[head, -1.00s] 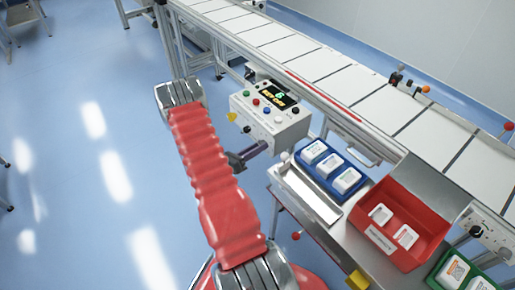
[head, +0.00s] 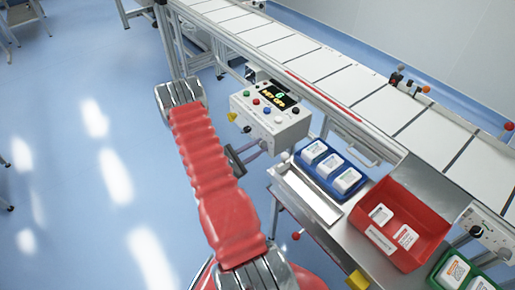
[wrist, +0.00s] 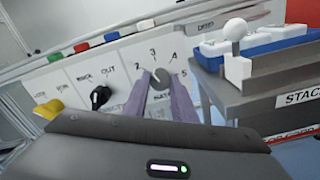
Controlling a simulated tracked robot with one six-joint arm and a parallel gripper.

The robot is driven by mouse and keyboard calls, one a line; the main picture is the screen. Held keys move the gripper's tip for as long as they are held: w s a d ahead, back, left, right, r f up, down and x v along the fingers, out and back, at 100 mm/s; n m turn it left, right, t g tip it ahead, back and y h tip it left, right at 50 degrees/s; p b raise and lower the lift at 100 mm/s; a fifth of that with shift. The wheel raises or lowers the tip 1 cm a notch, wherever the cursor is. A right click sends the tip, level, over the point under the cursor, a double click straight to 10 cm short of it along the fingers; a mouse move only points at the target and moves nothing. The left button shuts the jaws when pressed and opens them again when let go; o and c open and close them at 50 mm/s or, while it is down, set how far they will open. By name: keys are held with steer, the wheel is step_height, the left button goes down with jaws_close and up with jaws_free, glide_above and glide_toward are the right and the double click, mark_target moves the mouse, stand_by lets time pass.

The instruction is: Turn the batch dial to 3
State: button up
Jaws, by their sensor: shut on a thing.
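The batch dial (wrist: 162,74) is a round grey knob on the white front panel, with numbers around it, 3 above and 4 and 5 to the right. A pale pointer line shows on its face toward the upper left; the exact number it meets is hard to read. My gripper (wrist: 161,84) is shut on the dial, with one purple-grey finger on each side. In the head view, my gripper (head: 256,149) reaches the front of the white control box (head: 262,125), and the dial is hard to make out there.
A black knob (wrist: 100,97) and a yellow knob (wrist: 47,111) sit left of the dial. Coloured buttons line the box's top, beside a lit display (head: 274,95). A blue tray (head: 326,182) and a red bin (head: 415,214) stand to the right.

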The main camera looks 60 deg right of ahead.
steer(key=shift+w+m, duration=0.15)
steer(key=shift+m, duration=1.85)
steer(key=o, duration=1)
steer(key=shift+o, duration=0.2)
steer(key=shift+a, duration=0.1)
steer(key=v, duration=1.3)
steer(key=shift+a, duration=0.25)
steer(key=shift+w+f, duration=0.1)
